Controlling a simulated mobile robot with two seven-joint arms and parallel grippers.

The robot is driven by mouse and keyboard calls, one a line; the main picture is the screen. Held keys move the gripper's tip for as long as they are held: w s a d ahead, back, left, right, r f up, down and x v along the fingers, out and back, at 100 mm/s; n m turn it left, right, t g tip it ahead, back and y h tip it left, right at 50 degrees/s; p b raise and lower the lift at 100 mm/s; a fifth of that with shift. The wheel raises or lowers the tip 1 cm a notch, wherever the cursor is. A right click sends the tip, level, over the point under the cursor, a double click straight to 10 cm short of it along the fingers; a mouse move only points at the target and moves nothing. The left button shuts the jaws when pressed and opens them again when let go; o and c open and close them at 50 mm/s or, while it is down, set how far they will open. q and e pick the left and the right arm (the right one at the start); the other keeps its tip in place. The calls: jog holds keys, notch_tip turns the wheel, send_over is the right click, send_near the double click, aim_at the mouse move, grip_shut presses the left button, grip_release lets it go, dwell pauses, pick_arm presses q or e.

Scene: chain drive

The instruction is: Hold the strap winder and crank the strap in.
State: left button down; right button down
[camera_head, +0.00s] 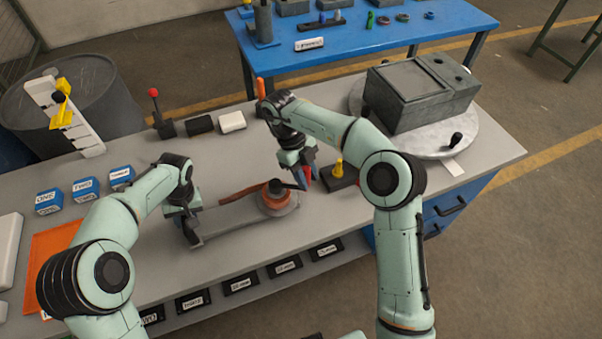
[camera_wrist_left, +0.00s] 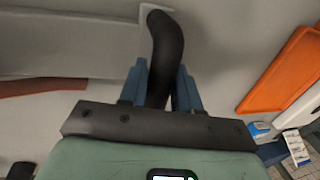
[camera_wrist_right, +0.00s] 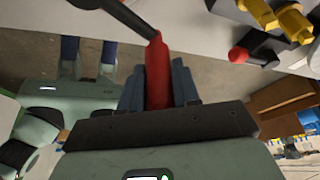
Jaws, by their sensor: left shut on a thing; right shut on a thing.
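The strap winder is a long grey plate (camera_head: 235,220) on the grey table, with an orange drum (camera_head: 276,192) near its right end. A brown-orange strap (camera_head: 237,192) runs left from the drum. My left gripper (camera_head: 188,226) is shut on the black handle (camera_wrist_left: 165,50) at the winder's left end. The winder's grey body (camera_wrist_left: 70,45) and strap (camera_wrist_left: 35,86) also show in the left wrist view. My right gripper (camera_head: 306,177) is shut on the red crank grip (camera_wrist_right: 157,72), right of the drum. A dark crank arm (camera_wrist_right: 128,17) leads to that grip.
A dark block with a yellow knob (camera_head: 338,167) stands close right of my right gripper. A round plate (camera_head: 455,137) carries a grey box (camera_head: 420,90) at the right. Labelled plates (camera_head: 240,284) line the front edge. Blue blocks (camera_head: 48,201) and an orange mat (camera_head: 55,257) lie left.

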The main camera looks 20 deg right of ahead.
jog(key=shift+a+f, duration=0.1)
jog(key=shift+a, duration=0.25)
jog(key=c, duration=0.8)
grip_release()
jog(key=shift+c, duration=0.2)
jog(key=shift+d, duration=0.1)
jog(key=shift+w+r, duration=0.2)
jog(key=shift+r, duration=0.2)
jog(key=v, duration=0.6)
jog(key=shift+r, duration=0.35)
jog(key=shift+w, duration=0.1)
